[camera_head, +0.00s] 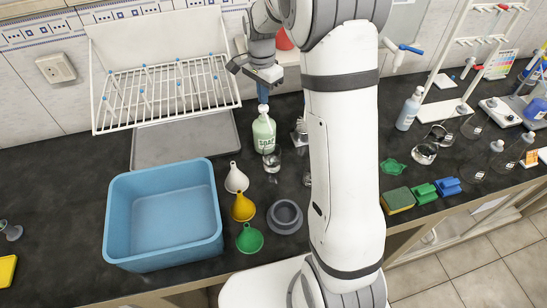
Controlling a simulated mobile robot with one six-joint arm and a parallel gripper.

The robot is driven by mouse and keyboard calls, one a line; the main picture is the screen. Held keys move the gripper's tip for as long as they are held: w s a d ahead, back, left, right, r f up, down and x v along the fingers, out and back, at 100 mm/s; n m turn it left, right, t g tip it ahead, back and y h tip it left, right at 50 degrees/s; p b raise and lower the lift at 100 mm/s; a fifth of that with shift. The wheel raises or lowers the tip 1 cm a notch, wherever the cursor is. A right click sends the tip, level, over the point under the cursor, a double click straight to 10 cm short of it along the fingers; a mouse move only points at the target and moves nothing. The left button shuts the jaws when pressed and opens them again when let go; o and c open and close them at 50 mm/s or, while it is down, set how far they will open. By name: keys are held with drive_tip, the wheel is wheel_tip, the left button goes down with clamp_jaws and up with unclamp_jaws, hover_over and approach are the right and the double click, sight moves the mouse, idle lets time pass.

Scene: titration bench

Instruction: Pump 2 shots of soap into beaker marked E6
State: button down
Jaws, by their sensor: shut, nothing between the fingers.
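The green soap bottle (264,135) stands upright on the dark bench, left of my arm, with a white pump head (263,109) on top. A small clear glass beaker (272,162) stands right in front of the bottle, below the pump. Its marking is too small to read. My gripper (263,97) points down just above the pump head with its blue fingers shut and empty. I cannot tell whether the fingertips touch the pump. More clear glassware (424,153) stands right of my arm, with markings I cannot read.
A blue basin (163,215), white funnel (236,179), yellow funnel (243,207), green funnel (250,239) and grey bowl (285,217) stand in front. A wire drying rack (165,92) is behind left. A wash bottle (409,109) and sponge (398,200) are right of my arm.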

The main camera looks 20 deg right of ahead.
drive_tip(key=shift+r, duration=0.15)
wheel_tip(320, 180, up, 6)
drive_tip(key=p, duration=0.4)
idle(0.6)
drive_tip(key=s+r+n+t+b, duration=0.1)
drive_tip(key=s+r+n, duration=0.2)
drive_tip(key=s, duration=0.4)
drive_tip(key=s+r+n+t+b, duration=0.1)
drive_tip(key=s+r+n, duration=0.2)
drive_tip(key=s, duration=0.5)
drive_tip(key=s+f+n+t+b, duration=0.1)
drive_tip(key=s+n, duration=0.5)
drive_tip(key=s, duration=0.7)
drive_tip(key=shift+s+d+f+b, duration=0.2)
drive_tip(key=shift+f+b, duration=0.1)
drive_tip(key=shift+f, duration=0.35)
